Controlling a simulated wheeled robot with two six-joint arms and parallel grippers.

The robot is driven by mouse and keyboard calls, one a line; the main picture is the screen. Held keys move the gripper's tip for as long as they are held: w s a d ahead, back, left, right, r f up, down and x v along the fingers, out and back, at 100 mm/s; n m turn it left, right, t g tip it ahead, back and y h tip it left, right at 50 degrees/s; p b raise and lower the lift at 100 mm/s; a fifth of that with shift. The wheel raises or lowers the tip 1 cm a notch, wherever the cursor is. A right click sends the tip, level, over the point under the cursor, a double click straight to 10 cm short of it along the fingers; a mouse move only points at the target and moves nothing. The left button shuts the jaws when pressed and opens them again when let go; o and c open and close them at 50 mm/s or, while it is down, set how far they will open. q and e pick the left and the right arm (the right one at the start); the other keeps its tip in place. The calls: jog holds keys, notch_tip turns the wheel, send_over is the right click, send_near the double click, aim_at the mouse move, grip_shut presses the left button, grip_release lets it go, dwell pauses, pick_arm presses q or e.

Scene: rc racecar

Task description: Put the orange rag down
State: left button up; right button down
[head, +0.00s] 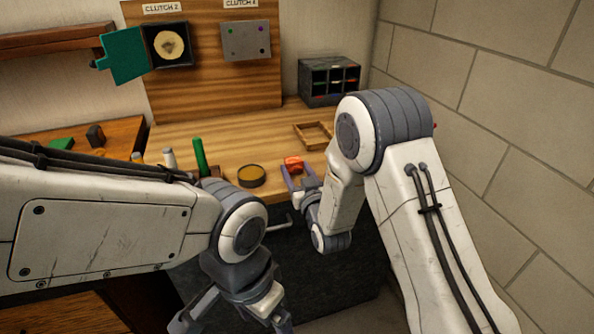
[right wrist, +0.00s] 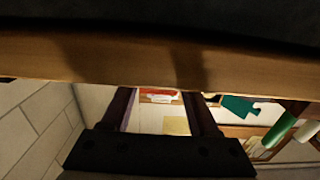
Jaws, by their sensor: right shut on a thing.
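The orange rag (head: 293,162) is a small crumpled piece at the front right of the wooden worktop in the head view. My right gripper (head: 296,171) is at the worktop's front edge, shut on the rag between its fingertips. I cannot tell whether the rag touches the wood. The right wrist view shows the two dark fingers (right wrist: 163,108) under the worktop's edge; the rag is not clear there. My left gripper (head: 236,318) hangs low in front of the bench, with its fingers apart and empty.
A round dark tin (head: 251,176) and a green upright cylinder (head: 200,157) stand left of the rag. An empty wooden frame (head: 312,135) lies behind it, and a dark drawer organizer (head: 330,80) stands at the back. The middle of the worktop (head: 235,125) is clear.

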jog(key=shift+f, duration=0.15)
jog(key=shift+c, duration=0.7)
grip_release()
jog(key=shift+r, duration=0.25)
jog(key=p+v, duration=0.6)
jog(key=v, duration=0.6)
